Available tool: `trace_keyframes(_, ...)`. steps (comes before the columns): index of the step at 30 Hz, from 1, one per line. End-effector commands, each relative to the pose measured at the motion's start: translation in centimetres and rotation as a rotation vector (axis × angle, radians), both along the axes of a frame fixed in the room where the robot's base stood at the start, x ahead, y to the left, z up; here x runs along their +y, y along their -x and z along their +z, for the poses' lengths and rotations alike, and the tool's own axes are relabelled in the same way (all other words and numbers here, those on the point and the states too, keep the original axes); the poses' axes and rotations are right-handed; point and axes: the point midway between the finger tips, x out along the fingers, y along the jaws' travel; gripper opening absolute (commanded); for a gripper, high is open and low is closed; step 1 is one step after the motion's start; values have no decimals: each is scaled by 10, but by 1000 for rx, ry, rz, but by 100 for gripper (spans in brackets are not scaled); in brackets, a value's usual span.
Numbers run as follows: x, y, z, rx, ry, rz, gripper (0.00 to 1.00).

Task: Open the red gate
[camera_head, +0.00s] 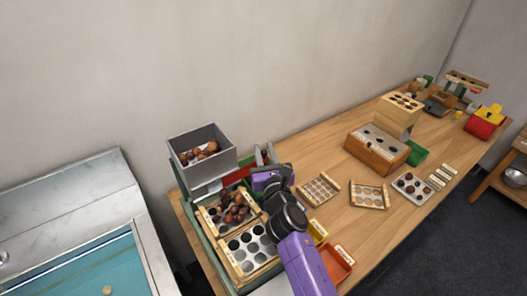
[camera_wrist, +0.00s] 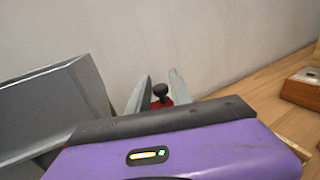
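The red gate (camera_head: 236,174) shows in the head view as a red strip below the grey chestnut hopper (camera_head: 204,152), partly hidden by my arm. In the head view my gripper (camera_head: 264,156) is just right of the hopper. Whether the fingers touch the red part is hidden by the purple gripper body.
Chestnuts lie in the hopper and in a wooden tray (camera_head: 212,228) below it. A tray with round holes (camera_head: 232,262) stands in front. Small hole racks (camera_head: 319,190) and a wooden box (camera_head: 376,148) stand to the right. The wall is close behind.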

Motion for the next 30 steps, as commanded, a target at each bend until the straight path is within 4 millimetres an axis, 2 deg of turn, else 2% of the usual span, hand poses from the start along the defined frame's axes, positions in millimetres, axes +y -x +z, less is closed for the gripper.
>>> trace_keyframes(8,-2,8,0,1,1,0,26)
trace_keyframes(21,-14,68,0,1,0,-1,26)
trace_keyframes(30,-16,77,0,0,0,0,26)
